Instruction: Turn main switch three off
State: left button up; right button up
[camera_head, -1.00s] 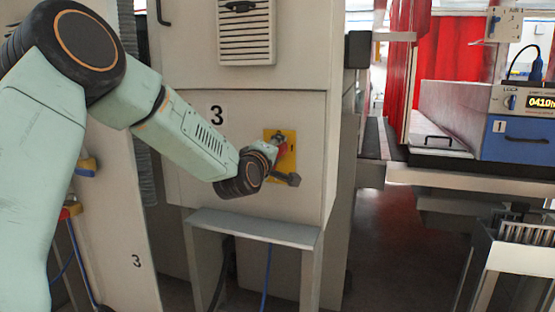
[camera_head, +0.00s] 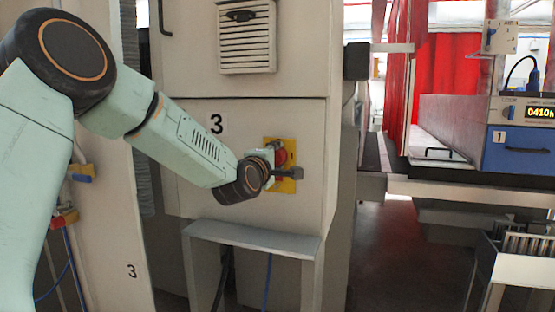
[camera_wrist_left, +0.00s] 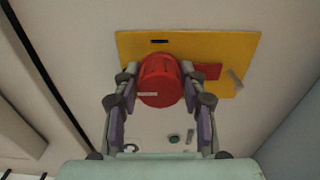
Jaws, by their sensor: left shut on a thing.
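Main switch three is a red rotary knob (camera_wrist_left: 160,80) on a yellow plate (camera_wrist_left: 225,48), mounted on the cabinet front beside the black number 3 (camera_head: 216,124). In the head view the yellow plate (camera_head: 284,186) shows around my left gripper (camera_head: 280,170), which covers part of the knob. In the left wrist view my left gripper (camera_wrist_left: 158,88) has one finger on each side of the red knob, shut on it. A red tab (camera_wrist_left: 207,71) sticks out to the right of the knob. My right gripper is not in view.
A grey ledge (camera_head: 255,237) juts out below the switch. A vent grille (camera_head: 247,40) is above it. To the right stand a blue-fronted unit marked 1 (camera_head: 515,145) and red curtains (camera_head: 445,62). An open aisle lies between.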

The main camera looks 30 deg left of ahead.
pick_arm(q)
jog(key=shift+f, duration=0.15)
jog(key=o, duration=1.1)
jog(key=shift+s+a, duration=0.25)
jog(key=shift+s, duration=0.1)
jog(key=shift+o, duration=0.3)
jog(key=shift+w+d, duration=0.2)
jog(key=shift+w, duration=0.05)
jog(key=v, duration=1.2)
jog(key=shift+s+a, duration=0.1)
